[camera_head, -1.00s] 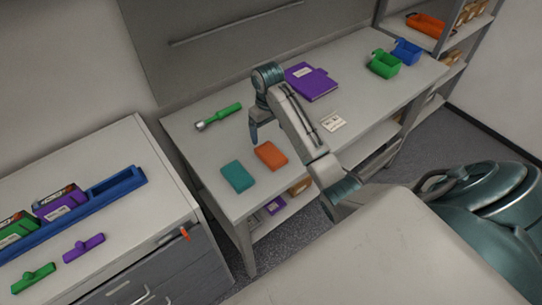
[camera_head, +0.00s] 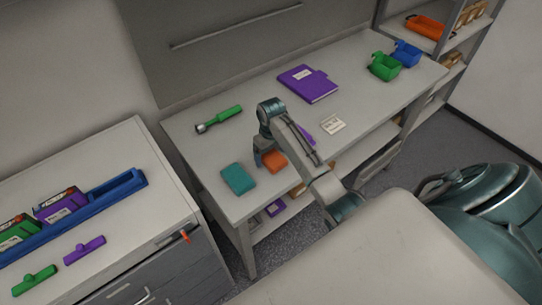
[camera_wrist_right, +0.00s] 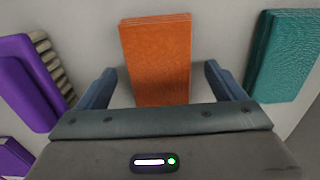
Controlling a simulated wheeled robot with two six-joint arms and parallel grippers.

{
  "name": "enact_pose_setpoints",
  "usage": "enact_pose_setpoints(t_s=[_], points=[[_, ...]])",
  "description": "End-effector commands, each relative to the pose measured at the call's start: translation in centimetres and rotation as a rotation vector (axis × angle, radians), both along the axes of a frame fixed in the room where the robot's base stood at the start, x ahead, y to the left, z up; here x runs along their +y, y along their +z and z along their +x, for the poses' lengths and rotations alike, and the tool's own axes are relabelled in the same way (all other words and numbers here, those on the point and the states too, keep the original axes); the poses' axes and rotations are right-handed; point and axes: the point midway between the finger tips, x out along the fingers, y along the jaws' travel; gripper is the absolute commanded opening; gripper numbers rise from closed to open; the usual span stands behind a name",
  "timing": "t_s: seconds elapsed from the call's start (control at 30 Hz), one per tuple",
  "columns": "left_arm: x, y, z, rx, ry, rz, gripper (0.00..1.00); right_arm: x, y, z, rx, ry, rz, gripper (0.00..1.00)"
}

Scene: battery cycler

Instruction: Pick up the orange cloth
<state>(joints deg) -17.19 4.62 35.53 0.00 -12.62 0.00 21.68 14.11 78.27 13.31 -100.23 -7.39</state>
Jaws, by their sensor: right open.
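The orange cloth (camera_head: 274,160) lies on the grey workbench (camera_head: 215,150) near its front edge, partly hidden by my right arm. My right gripper (camera_head: 258,162) is low at the cloth. In the right wrist view the orange cloth (camera_wrist_right: 158,58) is a folded block lying between the two blue fingers of the open right gripper (camera_wrist_right: 158,84). There is a gap on each side of the cloth, and the fingers do not appear to touch it. My left gripper is not in view.
A teal cloth (camera_head: 238,179) lies close to the left of the orange one. Green (camera_head: 384,66) and blue (camera_head: 406,53) bins stand at the far right.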

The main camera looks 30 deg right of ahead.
Motion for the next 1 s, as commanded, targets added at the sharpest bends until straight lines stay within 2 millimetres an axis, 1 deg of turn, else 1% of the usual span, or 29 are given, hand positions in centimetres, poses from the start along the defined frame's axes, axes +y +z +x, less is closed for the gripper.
enact_pose_setpoints(t_s=[0.1,0.13,0.27,0.3,0.37,0.63,0.77,0.87,0.97,1.0], points=[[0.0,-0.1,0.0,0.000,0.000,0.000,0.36,0.0,0.0,0.0,0.000,0.000,0.000,0.89],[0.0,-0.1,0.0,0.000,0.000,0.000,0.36,0.0,0.0,0.0,0.000,0.000,0.000,0.87],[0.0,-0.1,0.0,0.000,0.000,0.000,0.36,0.0,0.0,0.0,0.000,0.000,0.000,0.62],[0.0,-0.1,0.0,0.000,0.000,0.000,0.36,0.0,0.0,0.0,0.000,0.000,0.000,0.54],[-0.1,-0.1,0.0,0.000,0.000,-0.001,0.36,0.0,0.0,0.0,0.000,0.000,0.000,0.42],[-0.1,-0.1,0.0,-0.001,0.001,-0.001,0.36,0.0,0.0,0.0,0.000,0.000,0.000,0.41],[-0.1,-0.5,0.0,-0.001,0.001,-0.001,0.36,0.0,0.4,0.0,0.000,0.000,0.000,0.41],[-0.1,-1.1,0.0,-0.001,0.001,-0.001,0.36,0.0,1.0,0.1,-0.002,0.000,-0.001,0.41],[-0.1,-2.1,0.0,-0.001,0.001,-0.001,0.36,0.0,2.2,0.1,-0.005,0.000,-0.002,0.41],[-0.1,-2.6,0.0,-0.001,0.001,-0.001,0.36,0.0,2.9,0.1,-0.005,0.001,-0.002,0.41]])
